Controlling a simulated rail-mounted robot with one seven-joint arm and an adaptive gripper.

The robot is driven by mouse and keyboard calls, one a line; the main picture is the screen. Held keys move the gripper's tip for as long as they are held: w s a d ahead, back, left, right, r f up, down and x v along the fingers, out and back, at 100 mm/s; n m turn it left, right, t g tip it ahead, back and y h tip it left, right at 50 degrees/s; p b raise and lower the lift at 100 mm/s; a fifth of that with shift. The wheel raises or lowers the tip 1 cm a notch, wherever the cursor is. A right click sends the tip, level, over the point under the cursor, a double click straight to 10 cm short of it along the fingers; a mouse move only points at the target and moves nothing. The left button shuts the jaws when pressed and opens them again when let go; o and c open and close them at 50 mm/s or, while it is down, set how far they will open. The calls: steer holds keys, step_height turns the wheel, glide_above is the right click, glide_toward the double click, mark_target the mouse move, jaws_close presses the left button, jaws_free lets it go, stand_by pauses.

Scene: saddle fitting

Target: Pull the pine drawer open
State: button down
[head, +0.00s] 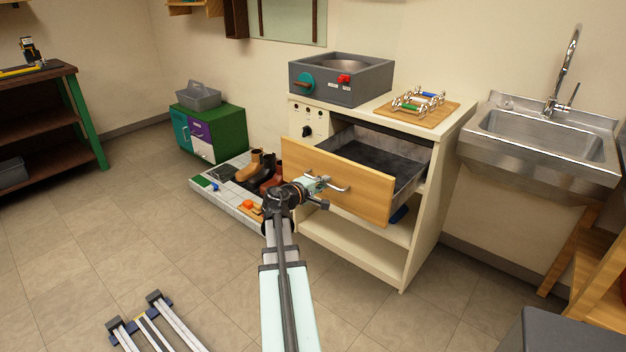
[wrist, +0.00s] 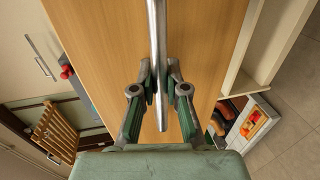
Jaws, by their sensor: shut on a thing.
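The pine drawer (head: 358,192) is in the cream cabinet under the worktop. It stands well out from the cabinet, and its dark grey inside (head: 375,158) shows and looks empty. Its metal bar handle (head: 338,187) is on the front panel. My gripper (head: 322,183) is at the handle, in front of the panel. In the wrist view my gripper (wrist: 160,88) has its two fingers shut on the handle (wrist: 157,40), one on each side of the bar. The pine front (wrist: 200,40) fills the middle of that view.
Boots (head: 250,165) stand on a tiled platform (head: 222,194) to the left. A steel sink (head: 545,135) is at the right. Floor in front is largely clear.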

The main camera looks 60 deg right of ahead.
steer(key=shift+w+a, duration=0.1)
steer(key=shift+a, duration=0.35)
steer(key=c, duration=1.2)
jaws_free()
steer(key=v, duration=1.2)
